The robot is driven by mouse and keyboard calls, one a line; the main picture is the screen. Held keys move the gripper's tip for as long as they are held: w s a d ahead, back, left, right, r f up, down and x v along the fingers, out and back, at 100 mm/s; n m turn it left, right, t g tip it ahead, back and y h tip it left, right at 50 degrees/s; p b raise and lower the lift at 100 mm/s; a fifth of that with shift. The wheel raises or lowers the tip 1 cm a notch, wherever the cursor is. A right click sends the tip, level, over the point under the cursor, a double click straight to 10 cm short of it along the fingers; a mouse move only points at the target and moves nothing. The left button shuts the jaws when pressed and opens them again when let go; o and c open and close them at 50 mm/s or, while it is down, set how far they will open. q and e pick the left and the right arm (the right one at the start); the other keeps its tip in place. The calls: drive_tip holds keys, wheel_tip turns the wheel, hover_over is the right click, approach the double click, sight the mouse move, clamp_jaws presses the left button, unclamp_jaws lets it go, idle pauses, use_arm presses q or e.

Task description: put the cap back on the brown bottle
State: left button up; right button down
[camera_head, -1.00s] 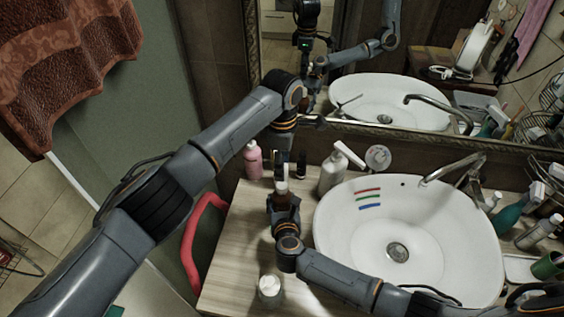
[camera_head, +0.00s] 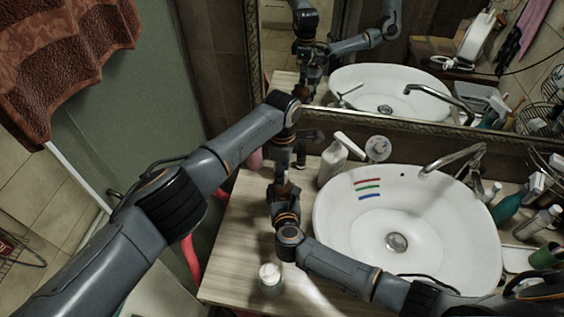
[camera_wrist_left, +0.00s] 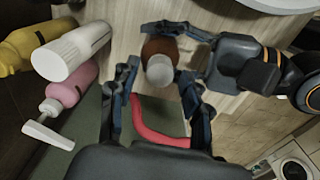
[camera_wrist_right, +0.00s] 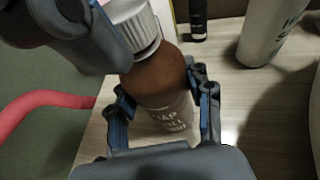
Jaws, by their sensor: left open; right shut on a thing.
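The brown bottle (camera_wrist_right: 160,85) with a pale label stands in my right gripper (camera_wrist_right: 164,95), whose fingers close around its body in the right wrist view. A ribbed silver-white cap (camera_wrist_right: 133,32) sits at the top of the bottle; whether it is tightened I cannot tell. In the left wrist view the cap (camera_wrist_left: 160,70) and the brown shoulder (camera_wrist_left: 160,47) show between the fingers of my left gripper (camera_wrist_left: 159,76). Those fingers are open, with gaps on both sides of the cap. In the head view my left arm largely hides the bottle.
A white basin (camera_head: 440,245) lies right of the bottle. A white pump bottle (camera_head: 331,165) stands behind, and a pink bottle (camera_wrist_left: 72,85) stands nearby. A white-topped jar (camera_head: 270,278) is at the counter's front. Bare counter (camera_head: 235,260) lies at the left. A red bar (camera_wrist_left: 155,135) shows beside it.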

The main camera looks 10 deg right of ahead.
use_arm(q)
drive_tip(key=shift+f, duration=0.3)
clamp_jaws()
drive_tip(key=m, duration=0.6)
drive_tip(key=shift+m, duration=0.3)
drive_tip(key=shift+o, duration=0.3)
unclamp_jaws()
drive_tip(key=shift+r, duration=0.1)
